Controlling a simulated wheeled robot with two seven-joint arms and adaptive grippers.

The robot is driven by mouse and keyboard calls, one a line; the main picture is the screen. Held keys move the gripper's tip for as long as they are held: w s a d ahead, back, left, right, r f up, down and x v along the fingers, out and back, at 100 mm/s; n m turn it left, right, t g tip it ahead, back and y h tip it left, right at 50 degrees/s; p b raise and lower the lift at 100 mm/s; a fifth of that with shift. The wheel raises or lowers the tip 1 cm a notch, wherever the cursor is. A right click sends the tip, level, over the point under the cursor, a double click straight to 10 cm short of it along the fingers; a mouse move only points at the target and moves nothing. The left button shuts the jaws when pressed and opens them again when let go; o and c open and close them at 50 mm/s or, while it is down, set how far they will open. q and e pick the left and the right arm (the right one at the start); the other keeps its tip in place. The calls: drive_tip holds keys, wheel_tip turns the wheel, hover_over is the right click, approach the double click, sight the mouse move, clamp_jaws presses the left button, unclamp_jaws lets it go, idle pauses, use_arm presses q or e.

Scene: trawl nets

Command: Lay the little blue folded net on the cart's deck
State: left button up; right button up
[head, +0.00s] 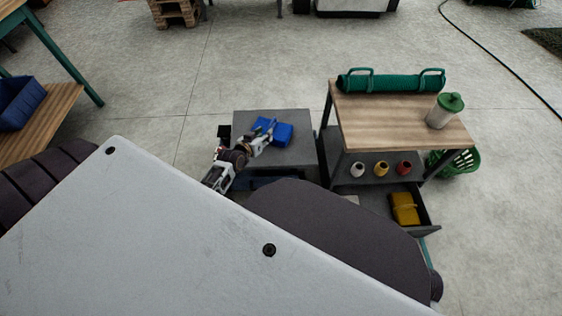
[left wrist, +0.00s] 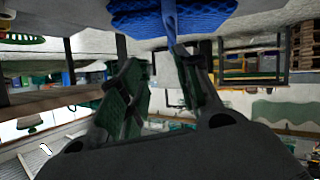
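The little blue folded net (head: 284,134) is at the grey deck (head: 295,155) of the low cart, and appears to lie on it in the head view. My left gripper (head: 264,134) is at the net's left side. In the left wrist view the blue net (left wrist: 172,14) fills the top edge. A blue strap from it hangs between the spread fingers of my left gripper (left wrist: 160,62). The fingers stand apart, with the strap close to the right-hand one. My right gripper is not in view.
A wooden-topped trolley (head: 400,115) stands right of the cart, with a green roll (head: 391,83) and lidded jar (head: 444,110) on top. Its shelf holds several spools (head: 381,169); an open drawer holds a yellow bundle (head: 404,208). A green basket (head: 458,161) is beside it.

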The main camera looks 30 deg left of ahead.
use_arm(q)
drive_tip(key=s+d+r+m+g+h, duration=0.1)
drive_tip(key=s+d+m+g+h, duration=0.2)
drive_tip(key=s+d, duration=1.8)
drive_tip(key=d+m+g, duration=0.2)
drive_tip(key=g, duration=0.3)
drive_tip(key=shift+s+h, duration=0.25)
drive_tip(key=shift+h, duration=0.05)
drive_tip(key=shift+w+d, duration=0.1)
drive_tip(key=shift+d, duration=0.05)
